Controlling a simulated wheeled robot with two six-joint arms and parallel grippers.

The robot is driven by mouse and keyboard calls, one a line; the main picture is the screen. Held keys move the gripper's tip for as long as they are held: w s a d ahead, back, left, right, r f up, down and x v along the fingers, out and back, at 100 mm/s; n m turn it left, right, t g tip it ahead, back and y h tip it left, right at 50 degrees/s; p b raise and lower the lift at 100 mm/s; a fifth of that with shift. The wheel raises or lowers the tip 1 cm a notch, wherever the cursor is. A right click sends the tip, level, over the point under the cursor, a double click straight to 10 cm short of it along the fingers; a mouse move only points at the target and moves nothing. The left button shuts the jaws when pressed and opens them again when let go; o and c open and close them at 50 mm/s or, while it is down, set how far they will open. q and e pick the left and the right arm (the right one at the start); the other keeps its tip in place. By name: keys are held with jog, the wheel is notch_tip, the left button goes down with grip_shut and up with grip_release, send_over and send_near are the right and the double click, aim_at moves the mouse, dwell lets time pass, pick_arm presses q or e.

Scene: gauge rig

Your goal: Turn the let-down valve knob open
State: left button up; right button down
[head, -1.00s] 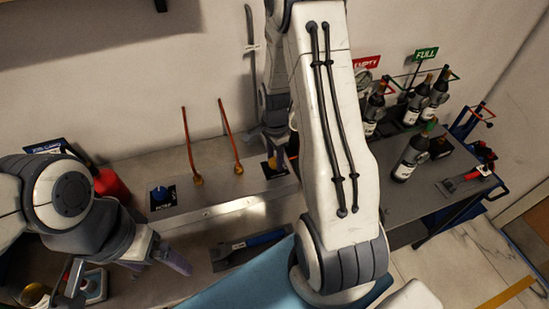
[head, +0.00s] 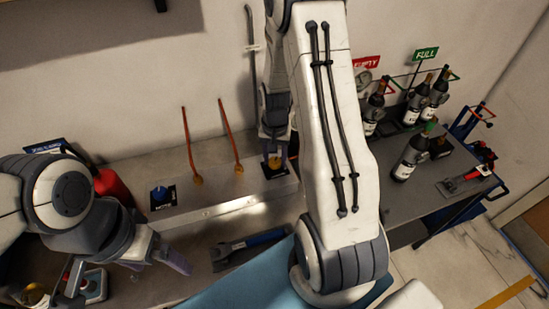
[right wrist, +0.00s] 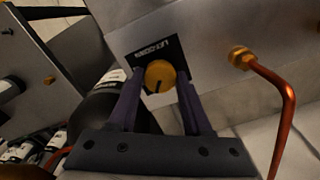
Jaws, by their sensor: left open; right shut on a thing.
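The let-down valve knob (head: 275,161) is a yellow round knob on a black label plate on the grey bench panel. In the right wrist view the knob (right wrist: 160,73) has a dark line across its lower part, beside the "LET-DOWN" lettering. My right gripper (right wrist: 160,80) has one finger on each side of the knob and is shut on it; in the head view the gripper (head: 276,152) comes down onto it from above. My left gripper (head: 160,260) is open and empty, low on the left, over the bench front.
A blue knob (head: 159,193) sits on the same panel to the left. Two copper pipes (head: 228,140) rise between the knobs. A wrench (head: 250,243) lies in front. Dark bottles (head: 411,155) stand on the right cart, near the "FULL" sign (head: 426,54).

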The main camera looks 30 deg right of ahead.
aim_at(275, 160)
jog(key=n, duration=0.3)
jog(key=shift+w+r+n, duration=0.1)
jog(key=shift+n, duration=2.1)
jog(key=shift+c, duration=1.7)
grip_release()
notch_tip(275, 160, up, 10)
jog(key=b, duration=0.1)
jog(key=shift+r, duration=0.2)
